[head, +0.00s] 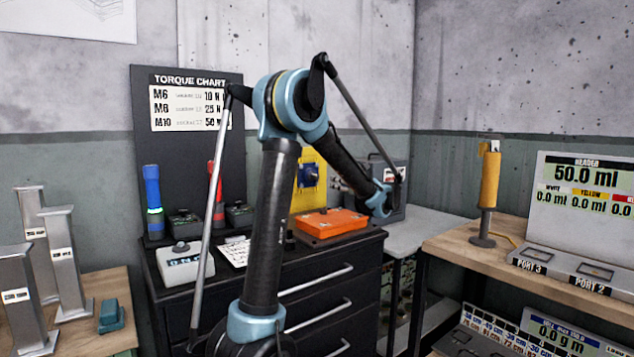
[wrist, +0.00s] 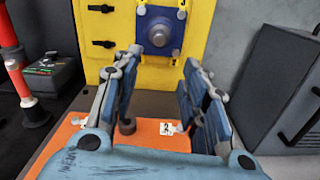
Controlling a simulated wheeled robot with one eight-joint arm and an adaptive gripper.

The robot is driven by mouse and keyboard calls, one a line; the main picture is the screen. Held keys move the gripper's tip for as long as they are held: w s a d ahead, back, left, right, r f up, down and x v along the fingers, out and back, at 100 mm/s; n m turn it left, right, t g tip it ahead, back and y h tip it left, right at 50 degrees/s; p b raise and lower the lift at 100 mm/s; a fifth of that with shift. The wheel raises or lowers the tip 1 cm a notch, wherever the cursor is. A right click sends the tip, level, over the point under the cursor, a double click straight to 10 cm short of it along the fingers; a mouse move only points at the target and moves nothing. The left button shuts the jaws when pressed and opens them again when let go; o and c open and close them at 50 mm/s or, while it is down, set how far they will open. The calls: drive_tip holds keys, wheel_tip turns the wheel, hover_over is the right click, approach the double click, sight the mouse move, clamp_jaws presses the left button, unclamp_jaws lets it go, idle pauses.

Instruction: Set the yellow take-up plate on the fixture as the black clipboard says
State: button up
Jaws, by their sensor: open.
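A yellow upright plate (head: 309,180) stands at the back of the black bench, partly hidden by my arm in the head view. In the wrist view the yellow plate (wrist: 118,22) carries a blue square block with a grey round boss, and black latches or handles at its left. My gripper (wrist: 162,62) is open and empty, its fingers apart in front of the plate's lower part and above an orange block (wrist: 150,132). The orange block (head: 330,224) lies on the bench. I cannot clearly identify the black clipboard; a white printed sheet (head: 234,252) lies on the bench.
A black torque chart board (head: 156,90) stands behind blue and red tools. A dark grey box (wrist: 282,95) stands close to the gripper's right. Wooden benches with metal posts (head: 67,262) and a dispenser (head: 489,180) flank the black drawer bench.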

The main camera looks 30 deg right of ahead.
sight(318, 177)
drive_tip(key=w, duration=0.5)
drive_tip(key=w+a, duration=0.1)
drive_tip(key=w, duration=1.1)
drive_tip(key=shift+a, duration=0.2)
clamp_jaws()
